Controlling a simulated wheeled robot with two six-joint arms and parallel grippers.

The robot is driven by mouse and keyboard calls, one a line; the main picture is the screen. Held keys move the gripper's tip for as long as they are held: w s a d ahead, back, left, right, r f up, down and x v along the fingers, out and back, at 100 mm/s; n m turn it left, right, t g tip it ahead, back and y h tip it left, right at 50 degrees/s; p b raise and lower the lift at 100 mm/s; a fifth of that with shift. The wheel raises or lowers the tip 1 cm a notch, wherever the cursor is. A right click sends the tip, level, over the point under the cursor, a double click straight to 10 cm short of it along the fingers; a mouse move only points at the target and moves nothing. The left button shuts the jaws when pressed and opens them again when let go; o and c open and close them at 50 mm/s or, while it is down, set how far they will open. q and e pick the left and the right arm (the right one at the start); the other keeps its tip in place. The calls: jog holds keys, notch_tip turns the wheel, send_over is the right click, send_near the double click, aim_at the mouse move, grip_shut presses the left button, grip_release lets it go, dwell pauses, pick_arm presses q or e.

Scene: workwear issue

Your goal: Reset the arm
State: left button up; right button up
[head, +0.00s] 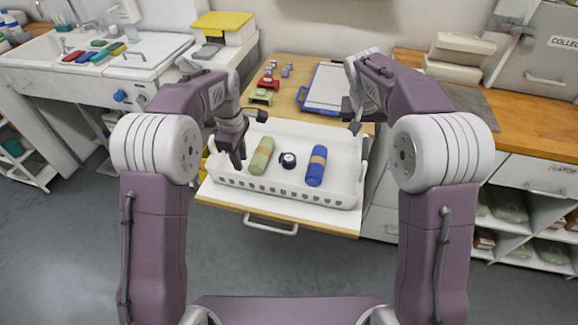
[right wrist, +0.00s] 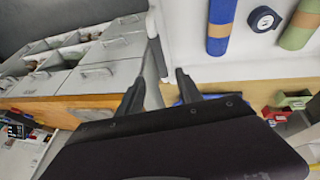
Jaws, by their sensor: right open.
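My left gripper (head: 237,163) points down at the left end of a white basket (head: 290,195). Its fingers are small and dark here, and I cannot tell whether they are open. My right gripper (head: 356,127) is near the basket's back right corner. In the right wrist view its two fingers (right wrist: 162,88) are spread apart, with nothing held between them; the basket's end wall (right wrist: 152,40) shows just beyond. In the basket lie a green roll (head: 262,156), a dark round tape-like item (head: 288,160) and a blue roll (head: 316,167), each roll with a tan band.
The basket stands on a pulled-out wooden board (head: 230,198). Behind it are a blue-edged white panel (head: 325,88) and small red and green items (head: 264,95). A sink counter (head: 110,62) is left; drawers and a wooden worktop (head: 535,125) are right.

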jog(key=shift+r, duration=0.2)
dwell(0.3)
pick_arm(q)
jog(key=s+a+r+p, duration=0.2)
jog(key=s+r+p, duration=0.35)
jog(key=r, duration=0.25)
pick_arm(e)
jog(key=s+d+r, duration=0.1)
jog(key=s+r, duration=0.3)
jog(key=s, duration=0.4)
pick_arm(q)
jog(key=s+a+f+m+p, duration=0.1)
jog(key=s+f+m, duration=0.2)
jog(key=s+m, duration=0.4)
jog(key=s+a+f+m+p, duration=0.1)
jog(key=s+f+m, duration=0.3)
jog(key=s+m, duration=0.4)
jog(key=shift+s, duration=0.95)
pick_arm(e)
jog(key=s+a+f+n+g+y, duration=0.1)
jog(key=s+a+f, duration=0.1)
jog(key=s+f, duration=0.3)
jog(key=s+a+f+n+g+y, duration=0.1)
jog(key=s+f, duration=0.4)
jog(key=s, duration=0.8)
jog(key=shift+a+f+g+y, duration=0.3)
jog(key=shift+a+y, duration=0.3)
jog(key=shift+y, duration=0.1)
